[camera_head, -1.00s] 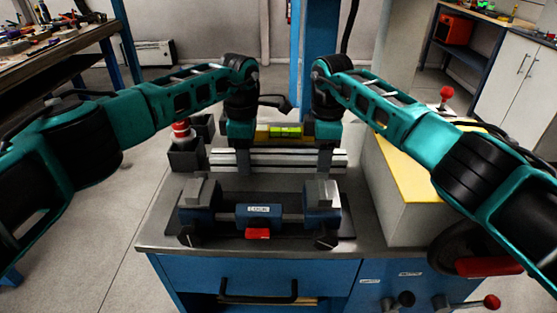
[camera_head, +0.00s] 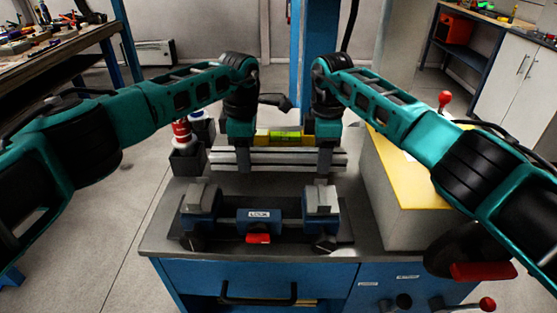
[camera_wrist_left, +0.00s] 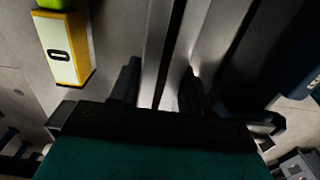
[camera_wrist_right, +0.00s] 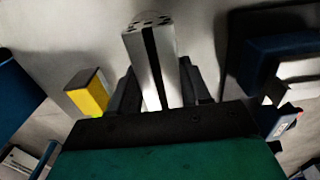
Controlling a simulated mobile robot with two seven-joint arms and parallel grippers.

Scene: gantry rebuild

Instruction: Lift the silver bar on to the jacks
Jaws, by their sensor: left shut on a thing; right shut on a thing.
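The silver bar (camera_head: 283,160) is a slotted metal profile, lying level left to right across the back of the bench. My left gripper (camera_head: 243,158) is shut on it near its left end, and my right gripper (camera_head: 325,158) near its right end. The bar also runs between the fingers in the left wrist view (camera_wrist_left: 160,50) and the right wrist view (camera_wrist_right: 152,65). The left jack (camera_head: 200,201) and right jack (camera_head: 321,202) are blue with grey tops, in front of the bar. The bar is apart from them. Its gap above the bench is hard to judge.
A yellow level (camera_head: 262,137) with a green vial is behind the bar. A dark bin with a red-capped bottle (camera_head: 182,131) stands at the left. A yellow-topped box (camera_head: 405,180) borders the right. A blue unit labelled LOCK (camera_head: 258,226) sits between the jacks.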

